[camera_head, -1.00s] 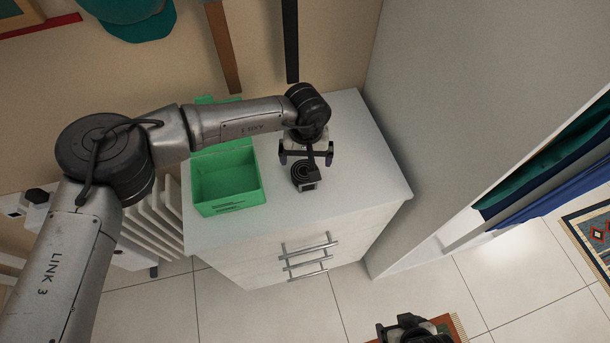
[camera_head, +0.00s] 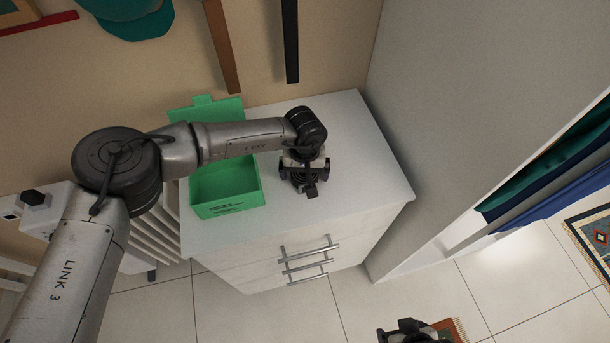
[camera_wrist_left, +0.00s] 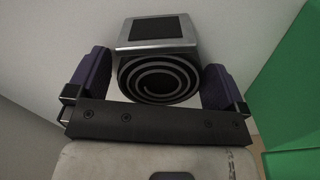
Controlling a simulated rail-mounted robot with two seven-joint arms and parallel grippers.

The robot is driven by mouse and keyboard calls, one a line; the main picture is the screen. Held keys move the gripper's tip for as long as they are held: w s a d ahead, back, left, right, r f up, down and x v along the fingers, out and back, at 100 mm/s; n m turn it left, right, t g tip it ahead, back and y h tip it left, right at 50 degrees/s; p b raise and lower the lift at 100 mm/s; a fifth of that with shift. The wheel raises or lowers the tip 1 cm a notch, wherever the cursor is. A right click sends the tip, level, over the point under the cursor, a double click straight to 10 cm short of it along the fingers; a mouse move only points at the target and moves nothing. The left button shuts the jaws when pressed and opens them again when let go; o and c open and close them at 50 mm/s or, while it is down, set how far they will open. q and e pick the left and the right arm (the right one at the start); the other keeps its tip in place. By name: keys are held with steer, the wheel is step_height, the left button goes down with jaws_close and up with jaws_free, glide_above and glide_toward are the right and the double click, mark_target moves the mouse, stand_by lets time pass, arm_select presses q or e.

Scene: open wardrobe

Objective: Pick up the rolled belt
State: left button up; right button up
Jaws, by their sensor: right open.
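The rolled belt (camera_wrist_left: 160,78) is a black coil with a square metal buckle (camera_wrist_left: 157,29), seen in the left wrist view. It sits on the white dresser top (camera_head: 345,165). My left gripper (camera_head: 304,173) is over it, with one dark purple finger on each side of the coil. The fingers are open, with a small gap showing on each side of the coil. In the head view the gripper hides most or all of the belt. My right gripper (camera_head: 408,332) shows partly at the bottom edge, far from the belt and open.
An open green box (camera_head: 228,187) stands on the dresser, left of the left gripper; its green side also fills the right of the wrist view (camera_wrist_left: 292,100). Two straps (camera_head: 290,45) hang on the wall behind. A grey wardrobe panel (camera_head: 470,110) rises at right.

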arm_select(q)
steer(key=c, duration=0.9)
steer(key=shift+r, duration=0.1)
steer(key=shift+c, duration=0.2)
